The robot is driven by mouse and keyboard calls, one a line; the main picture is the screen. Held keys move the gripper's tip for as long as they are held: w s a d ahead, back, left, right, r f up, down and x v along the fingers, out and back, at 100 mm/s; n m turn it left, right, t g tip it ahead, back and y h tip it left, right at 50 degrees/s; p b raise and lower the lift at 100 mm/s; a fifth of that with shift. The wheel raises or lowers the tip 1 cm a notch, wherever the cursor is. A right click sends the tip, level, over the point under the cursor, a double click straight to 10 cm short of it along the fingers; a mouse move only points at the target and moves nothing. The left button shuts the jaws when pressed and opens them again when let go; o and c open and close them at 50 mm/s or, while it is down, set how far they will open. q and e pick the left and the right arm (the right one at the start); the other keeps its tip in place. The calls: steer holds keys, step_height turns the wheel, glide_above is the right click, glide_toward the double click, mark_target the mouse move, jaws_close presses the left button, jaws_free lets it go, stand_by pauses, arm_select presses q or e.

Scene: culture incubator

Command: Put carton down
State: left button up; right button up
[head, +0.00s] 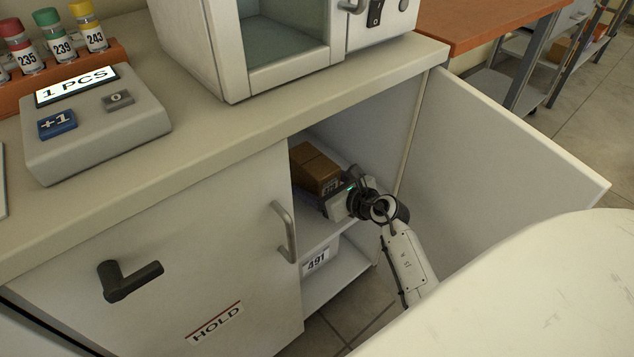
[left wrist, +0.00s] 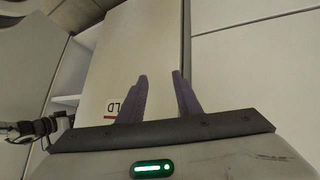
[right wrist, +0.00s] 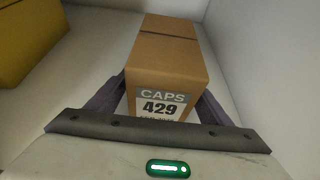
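A brown carton (right wrist: 168,60) labelled CAPS 429 is between the fingers of my right gripper (right wrist: 165,100) in the right wrist view. The fingers lie against its two sides, so the gripper looks shut on it. In the head view the carton (head: 318,172) is inside the open cabinet, at the upper shelf (head: 316,238), with my right gripper (head: 334,200) at its near end. I cannot tell whether its underside touches the shelf. My left gripper (left wrist: 160,78) is empty, its fingertips apart, facing the cabinet front with the HOLD door.
Another yellow-brown carton (right wrist: 25,45) stands to the left in the right wrist view. A white box (head: 318,262) labelled 491 is on the lower level. The open door (head: 500,150) bounds the right side; the closed HOLD door (head: 170,260) bounds the left.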

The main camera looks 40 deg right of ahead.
steer(key=shift+r, duration=0.15)
arm_select(q)
steer(key=a+r+p, duration=0.1)
steer(key=p, duration=0.1)
steer(key=s+a+r+n+t+p, duration=0.1)
steer(key=shift+s+a+r+y+p, duration=0.1)
steer(key=shift+r+y+p, duration=0.25)
steer(key=shift+y+p, duration=0.05)
arm_select(e)
steer(key=v, duration=1.2)
